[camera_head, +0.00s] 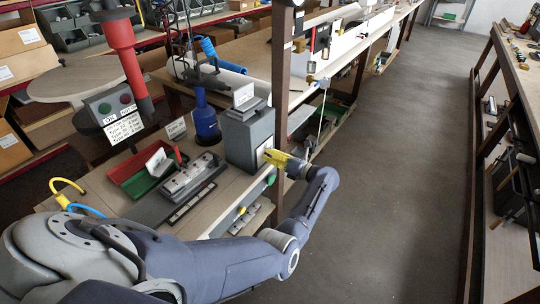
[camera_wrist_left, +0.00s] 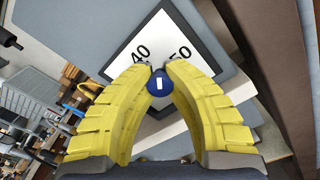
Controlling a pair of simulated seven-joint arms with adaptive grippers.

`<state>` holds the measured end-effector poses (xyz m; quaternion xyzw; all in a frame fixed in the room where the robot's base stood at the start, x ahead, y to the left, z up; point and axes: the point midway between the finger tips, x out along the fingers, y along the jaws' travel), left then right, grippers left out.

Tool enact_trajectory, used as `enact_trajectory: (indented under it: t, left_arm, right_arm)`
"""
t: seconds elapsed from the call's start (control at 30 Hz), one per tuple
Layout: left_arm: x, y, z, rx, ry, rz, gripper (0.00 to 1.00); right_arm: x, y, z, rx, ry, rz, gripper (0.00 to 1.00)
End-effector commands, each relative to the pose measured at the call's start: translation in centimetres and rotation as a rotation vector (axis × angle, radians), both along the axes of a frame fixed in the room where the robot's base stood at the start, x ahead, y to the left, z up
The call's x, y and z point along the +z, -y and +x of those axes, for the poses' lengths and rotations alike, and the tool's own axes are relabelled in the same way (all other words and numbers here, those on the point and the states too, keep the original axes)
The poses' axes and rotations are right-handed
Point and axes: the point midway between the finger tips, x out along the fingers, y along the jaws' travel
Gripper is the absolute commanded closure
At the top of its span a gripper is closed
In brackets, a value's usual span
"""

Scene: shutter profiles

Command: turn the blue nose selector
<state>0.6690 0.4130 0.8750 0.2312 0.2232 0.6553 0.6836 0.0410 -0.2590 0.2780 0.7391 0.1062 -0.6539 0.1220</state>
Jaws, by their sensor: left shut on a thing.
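The blue nose selector (camera_wrist_left: 160,84) is a small dark blue knob with a white mark, on a white dial plate (camera_wrist_left: 180,48) printed with 40 and 50. The plate is on the face of a grey box (camera_head: 243,140) on the bench in the head view. My left gripper (camera_wrist_left: 160,75) has yellow fingers and is shut on the selector, one finger on each side of it. In the head view the left gripper (camera_head: 272,156) is at the front of the grey box and hides the knob. My right gripper is in neither view.
A brown post (camera_head: 282,80) rises close behind the gripper. The aisle floor (camera_head: 390,160) at right is clear.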

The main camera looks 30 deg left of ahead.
Motion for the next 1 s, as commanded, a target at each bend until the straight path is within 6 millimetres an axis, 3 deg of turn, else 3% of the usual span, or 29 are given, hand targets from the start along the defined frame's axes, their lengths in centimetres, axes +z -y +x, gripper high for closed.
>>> enact_trajectory:
  t: [0.6, 1.0]
  left_arm:
    - [0.66, 0.18, 0.63, -0.007, -0.567, 0.034, 1.00]
    - [0.57, 0.22, 0.69, -0.008, -0.830, 0.047, 1.00]
  right_arm:
    - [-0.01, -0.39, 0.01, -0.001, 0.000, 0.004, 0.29]
    - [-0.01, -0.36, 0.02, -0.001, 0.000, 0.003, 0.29]
